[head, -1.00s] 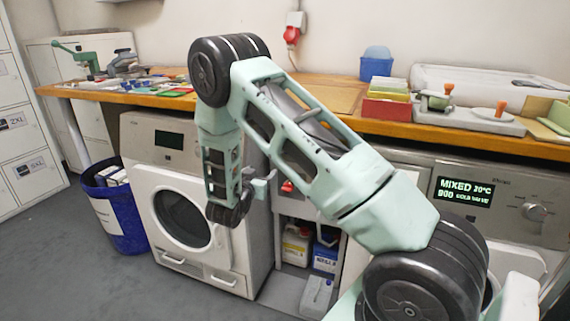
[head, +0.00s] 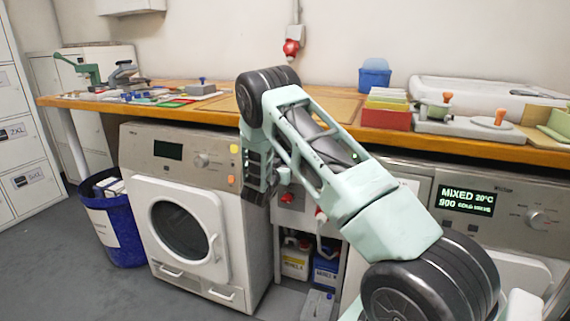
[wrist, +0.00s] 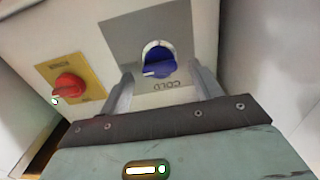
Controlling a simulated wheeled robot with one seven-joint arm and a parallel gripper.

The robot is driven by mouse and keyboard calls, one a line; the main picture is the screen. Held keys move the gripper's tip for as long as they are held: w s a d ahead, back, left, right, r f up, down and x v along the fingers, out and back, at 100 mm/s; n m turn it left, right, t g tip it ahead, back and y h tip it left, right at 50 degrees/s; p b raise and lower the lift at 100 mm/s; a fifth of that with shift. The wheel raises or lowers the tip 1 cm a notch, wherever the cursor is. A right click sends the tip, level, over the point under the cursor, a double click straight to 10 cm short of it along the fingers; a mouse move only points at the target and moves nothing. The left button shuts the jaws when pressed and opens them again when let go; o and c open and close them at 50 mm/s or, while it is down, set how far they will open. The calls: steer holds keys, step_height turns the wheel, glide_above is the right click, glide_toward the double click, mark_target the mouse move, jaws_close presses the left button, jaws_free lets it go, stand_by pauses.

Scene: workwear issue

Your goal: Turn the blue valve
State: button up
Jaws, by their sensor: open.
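The blue valve (wrist: 158,60) is a round blue knob with a white rim on a grey plate (wrist: 118,38), with the word COLD upside down below it. My gripper (wrist: 160,72) is open in the wrist view, with its two fingers apart on either side of the valve's lower part. I cannot tell whether they touch it. Nothing is held. In the head view my forearm hides the valve and most of the gripper.
A red knob (wrist: 69,86) on a yellow plate sits left of the valve in the wrist view. In the head view a washing machine (head: 150,215) stands left of my arm, with bottles (head: 296,258) on the shelf below. A wooden counter (head: 225,108) runs above.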

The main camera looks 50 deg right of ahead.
steer(key=shift+x, duration=1)
steer(key=c, duration=1)
